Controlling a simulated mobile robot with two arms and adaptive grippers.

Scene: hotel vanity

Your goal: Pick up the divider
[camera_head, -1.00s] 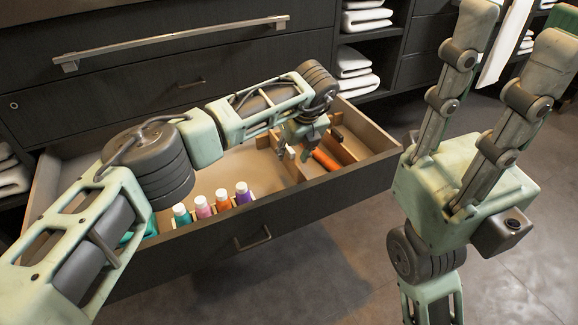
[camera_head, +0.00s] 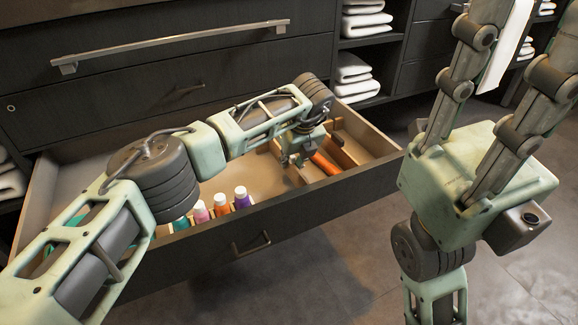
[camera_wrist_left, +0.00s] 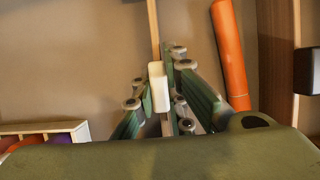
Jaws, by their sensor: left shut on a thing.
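The divider (camera_wrist_left: 153,28) is a thin light-wood strip running up from between my left fingertips in the left wrist view. A pale block-like end (camera_wrist_left: 158,88) shows between the fingers. My left gripper (camera_head: 300,160) is inside the open drawer (camera_head: 325,197), toward its right part, and is shut on the divider. It also shows in the left wrist view (camera_wrist_left: 160,98). The gripper hides most of the divider in the head view. My right gripper stands in front of the drawer at the right, fingers pointing up and apart; its fingertips are cut off by the frame.
An orange cylinder (camera_head: 325,162) lies just right of the left gripper, close to its fingers. Several bottles, including a purple one (camera_head: 242,199), stand along the drawer's front wall. Wooden partitions (camera_head: 345,153) are at the drawer's right. Shelved white towels (camera_head: 353,88) stand behind.

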